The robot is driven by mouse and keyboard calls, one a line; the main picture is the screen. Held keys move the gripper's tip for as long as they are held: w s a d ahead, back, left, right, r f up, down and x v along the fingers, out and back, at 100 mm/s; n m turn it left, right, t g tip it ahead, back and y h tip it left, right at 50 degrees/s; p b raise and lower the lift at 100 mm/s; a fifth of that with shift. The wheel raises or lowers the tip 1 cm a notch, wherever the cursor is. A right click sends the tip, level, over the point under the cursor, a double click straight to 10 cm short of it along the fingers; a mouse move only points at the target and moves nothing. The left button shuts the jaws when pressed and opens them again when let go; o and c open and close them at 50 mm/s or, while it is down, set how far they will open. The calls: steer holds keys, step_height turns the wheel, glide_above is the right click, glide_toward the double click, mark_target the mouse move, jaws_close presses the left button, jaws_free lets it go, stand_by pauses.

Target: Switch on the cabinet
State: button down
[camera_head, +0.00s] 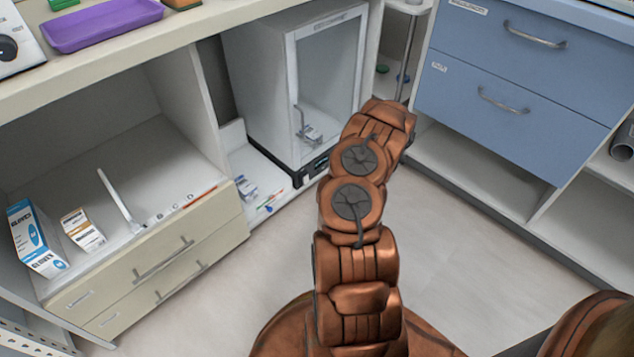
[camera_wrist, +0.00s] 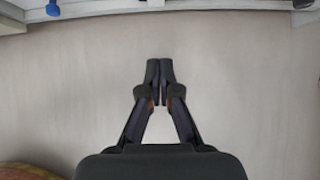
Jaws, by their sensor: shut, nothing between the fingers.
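The cabinet (camera_head: 262,85) is a white box with a clear glass front door (camera_head: 327,75), standing low between the counter units in the head view. Its door looks closed. A black strip with a small panel (camera_head: 315,167) runs along its base below the door; whether it is lit cannot be told. My arm reaches up toward the cabinet's right side. My gripper is hidden behind the arm in the head view. In the wrist view my gripper (camera_wrist: 159,72) is shut and empty, pointing over bare floor, apart from everything.
Left are an open shelf with a glove box (camera_head: 38,238), a smaller box (camera_head: 83,230) and drawers (camera_head: 165,265). Blue drawers (camera_head: 510,90) stand right. A purple tray (camera_head: 102,24) lies on the counter. Small items (camera_head: 262,195) lie before the cabinet. The floor (camera_head: 450,260) between is clear.

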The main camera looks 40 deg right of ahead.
mark_target(306, 180)
steer(key=w+f+b, duration=0.4)
steer(key=w+f, duration=0.3)
steer(key=w, duration=0.3)
steer(key=shift+f, duration=0.35)
steer(key=shift+a, duration=0.1)
